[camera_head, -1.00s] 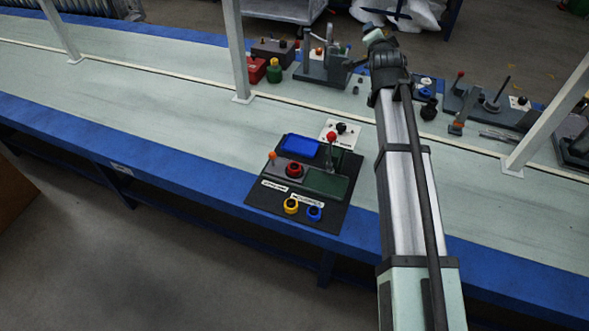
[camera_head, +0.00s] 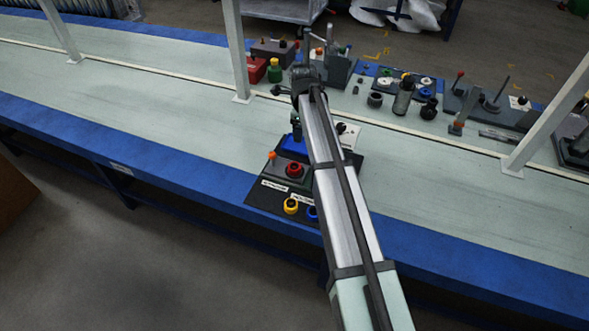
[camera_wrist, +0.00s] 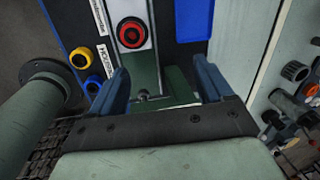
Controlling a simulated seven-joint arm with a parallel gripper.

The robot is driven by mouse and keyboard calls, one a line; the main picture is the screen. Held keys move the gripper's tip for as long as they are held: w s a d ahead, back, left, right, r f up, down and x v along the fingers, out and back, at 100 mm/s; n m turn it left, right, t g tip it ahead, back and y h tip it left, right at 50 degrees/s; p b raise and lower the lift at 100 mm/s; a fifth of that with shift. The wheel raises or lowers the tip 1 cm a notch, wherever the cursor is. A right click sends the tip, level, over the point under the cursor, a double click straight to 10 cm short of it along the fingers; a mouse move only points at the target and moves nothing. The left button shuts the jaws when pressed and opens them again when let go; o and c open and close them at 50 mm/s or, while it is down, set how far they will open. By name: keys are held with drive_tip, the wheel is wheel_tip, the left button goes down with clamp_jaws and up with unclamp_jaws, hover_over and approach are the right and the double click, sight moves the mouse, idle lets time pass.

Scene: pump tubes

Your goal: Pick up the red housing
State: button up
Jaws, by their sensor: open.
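The red housing (camera_head: 294,170), a round red part with a black centre, sits in the grey holder on the black fixture board. It also shows in the wrist view (camera_wrist: 131,32), at the upper left, ahead of the fingers. My gripper (camera_wrist: 162,82) is open, with its two blue fingers spread apart and nothing held. Between and beyond the fingers lie a green block and a small metal clamp part. In the head view my gripper (camera_head: 296,136) hangs over the back of the board, behind the red housing, partly hidden by my arm.
A yellow housing (camera_head: 290,205) and a blue housing (camera_head: 312,213) sit at the board's front. A blue tray (camera_wrist: 194,20) lies beside the red housing. An orange-knobbed lever (camera_head: 272,157) stands left of it. Pump parts line the bench's back, near white posts (camera_head: 237,50).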

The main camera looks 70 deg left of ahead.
sight(295, 166)
drive_tip(key=shift+m+g+h, duration=0.4)
drive_tip(key=shift+m+h, duration=0.1)
drive_tip(key=shift+h, duration=0.3)
drive_tip(key=s+f, duration=0.1)
drive_tip(key=f, duration=0.4)
drive_tip(key=s+d+f, duration=0.1)
drive_tip(key=f, duration=0.4)
drive_tip(key=s+f, duration=0.1)
drive_tip(key=f, duration=0.4)
drive_tip(key=shift+d+f, duration=0.25)
drive_tip(key=shift+d, duration=0.05)
drive_tip(key=c, duration=1.2)
